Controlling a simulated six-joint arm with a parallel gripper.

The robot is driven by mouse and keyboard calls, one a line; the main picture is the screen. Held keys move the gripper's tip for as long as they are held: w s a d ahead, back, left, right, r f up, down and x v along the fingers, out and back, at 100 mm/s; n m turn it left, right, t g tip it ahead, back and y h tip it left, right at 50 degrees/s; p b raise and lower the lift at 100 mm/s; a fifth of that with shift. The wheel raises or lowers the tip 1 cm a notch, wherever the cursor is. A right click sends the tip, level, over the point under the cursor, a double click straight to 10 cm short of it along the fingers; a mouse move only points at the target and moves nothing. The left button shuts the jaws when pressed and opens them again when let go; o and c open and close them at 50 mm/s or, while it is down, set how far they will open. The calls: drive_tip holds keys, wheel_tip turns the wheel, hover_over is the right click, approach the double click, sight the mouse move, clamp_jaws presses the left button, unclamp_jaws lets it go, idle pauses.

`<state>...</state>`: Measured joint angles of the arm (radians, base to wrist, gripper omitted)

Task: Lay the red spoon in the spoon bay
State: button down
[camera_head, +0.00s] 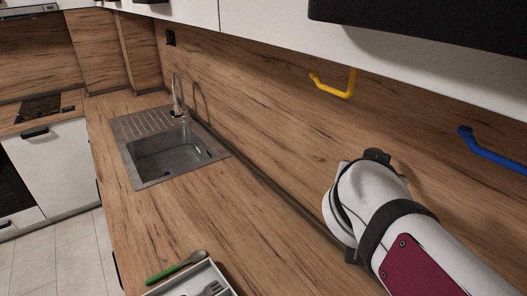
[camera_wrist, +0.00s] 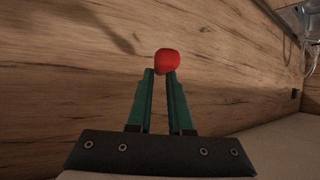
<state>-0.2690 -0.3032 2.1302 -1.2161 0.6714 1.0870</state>
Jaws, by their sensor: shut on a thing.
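My gripper (camera_wrist: 161,76) is shut, its two green fingers close together around a rounded red end of the red spoon (camera_wrist: 167,61). Only this red end shows; the rest of the spoon is hidden, so I cannot tell its tilt. In the head view my arm reaches in from the lower right, and my fingers and the red spoon are out of sight behind it. A pale cutlery tray (camera_head: 222,275) is cut off at the bottom edge, with a grey metal piece of cutlery (camera_head: 211,288) in it. I cannot tell which compartment is the spoon bay.
A spoon with a green handle (camera_head: 166,273) lies at the tray's back left edge. A steel sink (camera_head: 168,155) with a tap (camera_head: 177,95) is farther back. Yellow (camera_head: 335,88) and blue (camera_head: 492,154) bent pieces are at the splashback. The counter between sink and tray is clear.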

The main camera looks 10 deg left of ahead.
drive_tip(key=w+a+f+m+g, duration=0.1)
drive_tip(key=w+a+f, duration=0.2)
drive_tip(key=a, duration=0.4)
drive_tip(key=w+a+f+m+g+h, duration=0.1)
drive_tip(key=w+a+f, duration=0.1)
drive_tip(key=a, duration=0.5)
drive_tip(key=w+a+f+g, duration=0.1)
drive_tip(key=w+a+f, duration=0.2)
drive_tip(key=a, duration=0.4)
drive_tip(key=s+a+f+m+g, duration=0.2)
drive_tip(key=s+a+f, duration=0.4)
drive_tip(key=a+f, duration=0.3)
drive_tip(key=s+a+f+m+g, duration=0.1)
drive_tip(key=s+a+f, duration=0.6)
drive_tip(key=a, duration=0.4)
drive_tip(key=f, duration=1)
drive_tip(key=shift+w+d+f, duration=0.2)
drive_tip(key=shift+w+d, duration=0.05)
drive_tip(key=shift+f, duration=0.65)
drive_tip(key=c, duration=0.7)
unclamp_jaws()
drive_tip(key=shift+c, duration=0.2)
